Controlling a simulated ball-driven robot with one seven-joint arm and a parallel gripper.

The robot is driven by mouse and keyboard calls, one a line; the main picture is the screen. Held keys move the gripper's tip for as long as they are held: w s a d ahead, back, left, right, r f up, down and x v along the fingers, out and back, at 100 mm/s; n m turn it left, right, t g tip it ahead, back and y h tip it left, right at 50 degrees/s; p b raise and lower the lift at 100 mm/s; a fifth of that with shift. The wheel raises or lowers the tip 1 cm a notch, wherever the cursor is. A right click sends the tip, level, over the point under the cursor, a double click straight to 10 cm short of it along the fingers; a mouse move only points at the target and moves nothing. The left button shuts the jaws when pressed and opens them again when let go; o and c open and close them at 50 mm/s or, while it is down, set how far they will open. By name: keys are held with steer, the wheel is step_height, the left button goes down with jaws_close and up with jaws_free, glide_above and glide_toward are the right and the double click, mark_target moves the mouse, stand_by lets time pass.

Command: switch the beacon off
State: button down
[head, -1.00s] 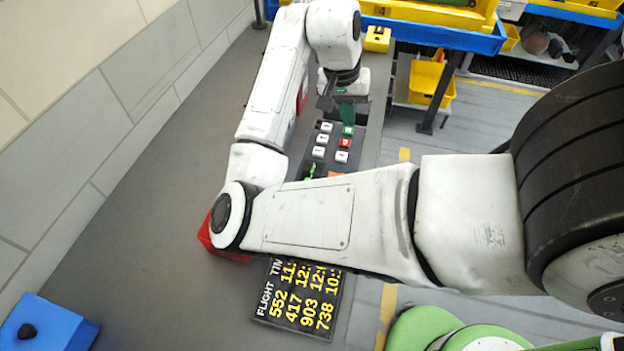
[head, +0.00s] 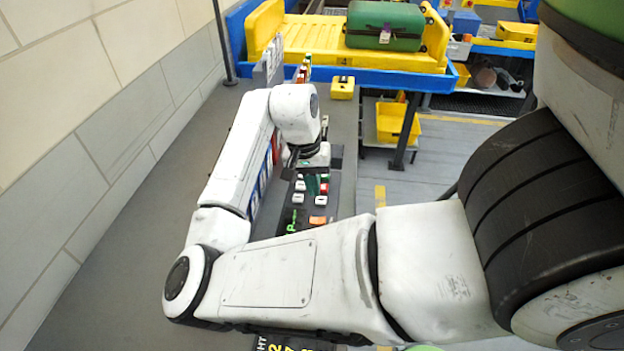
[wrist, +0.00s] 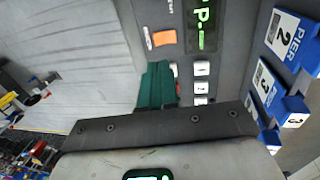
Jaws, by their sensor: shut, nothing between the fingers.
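A dark control panel (head: 297,222) lies on the grey counter, with white, red and green buttons, an orange button (head: 318,220) and a green-lit display (head: 291,221). In the wrist view the orange button (wrist: 165,38), the display (wrist: 202,14) and white buttons (wrist: 201,68) show beside my gripper. My gripper (head: 313,186), with green fingers, is shut and empty over the button rows, hiding some of them. The fingers also show in the wrist view (wrist: 157,86). I cannot tell whether they touch a button. I cannot make out a beacon for certain.
A yellow box (head: 342,87) sits at the counter's far end. Beyond it, a green suitcase (head: 384,26) lies in a yellow tray (head: 311,40) on a blue-edged conveyor. Blue pier signs (wrist: 290,40) stand beside the panel. A tiled wall (head: 110,75) bounds the left; the left counter is bare.

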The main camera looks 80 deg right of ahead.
mark_target(320, 220)
steer(key=f, duration=0.3)
steer(key=s+f+p, duration=0.1)
steer(key=f, duration=0.5)
steer(key=shift+s+f, duration=0.25)
steer(key=shift+f, duration=0.1)
